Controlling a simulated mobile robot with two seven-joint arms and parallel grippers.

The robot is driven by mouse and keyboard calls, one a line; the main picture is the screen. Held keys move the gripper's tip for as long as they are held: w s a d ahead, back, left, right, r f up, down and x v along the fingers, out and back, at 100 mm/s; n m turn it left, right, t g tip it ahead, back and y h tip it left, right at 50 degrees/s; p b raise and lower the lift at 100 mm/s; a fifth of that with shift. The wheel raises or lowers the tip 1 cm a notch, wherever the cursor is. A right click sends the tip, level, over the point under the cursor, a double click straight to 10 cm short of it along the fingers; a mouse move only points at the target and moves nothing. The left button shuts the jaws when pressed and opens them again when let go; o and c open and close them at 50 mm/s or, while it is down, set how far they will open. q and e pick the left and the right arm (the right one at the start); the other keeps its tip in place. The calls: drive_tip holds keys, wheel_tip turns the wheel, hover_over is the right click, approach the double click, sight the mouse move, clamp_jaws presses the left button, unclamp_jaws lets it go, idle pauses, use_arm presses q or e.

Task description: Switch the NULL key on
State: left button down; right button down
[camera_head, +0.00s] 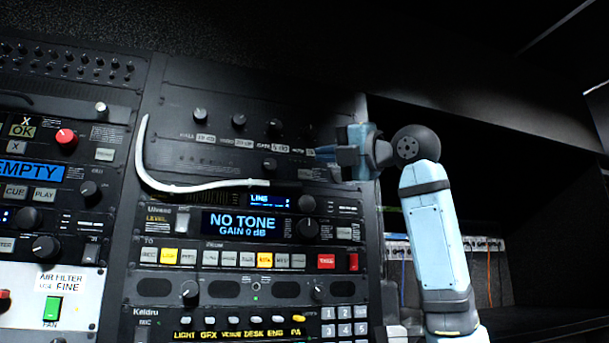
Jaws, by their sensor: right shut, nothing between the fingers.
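No key label that I can read says NULL; most key labels in the rack are too small to tell. A row of small keys (228,259) runs below the blue display (240,224), which reads "NO TONE GAIN 0 dB". Two keys in that row are yellow and a red key (326,262) sits at its right. My right gripper (320,153) is shut and empty, pointing left in front of the rack's right edge, above the display and near the upper knobs. I cannot tell whether it touches the panel. My left gripper is not in view.
A white curved cable or handle (205,186) crosses the panel left of my right gripper. Several knobs (239,121) stick out above it. A green FAN switch (51,309) and red knob (66,138) are at left. A dark open recess (520,200) lies right of my arm.

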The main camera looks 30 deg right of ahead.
sight(305, 174)
drive_tip(key=shift+w+d+p, duration=0.35)
drive_tip(key=shift+w+p, duration=0.1)
drive_tip(key=shift+w, duration=1)
drive_tip(key=shift+w+d+p, duration=0.3)
drive_tip(key=shift+w+p, duration=0.2)
drive_tip(key=shift+w, duration=0.9)
drive_tip(key=shift+w+d+p, duration=0.35)
drive_tip(key=shift+w+p, duration=0.1)
drive_tip(key=shift+w, duration=1)
drive_tip(key=shift+w+r+p, duration=0.1)
drive_tip(key=shift+w+p, duration=0.2)
drive_tip(key=shift+p, duration=0.1)
drive_tip(key=shift+w+d, duration=0.1)
drive_tip(key=shift+w, duration=0.05)
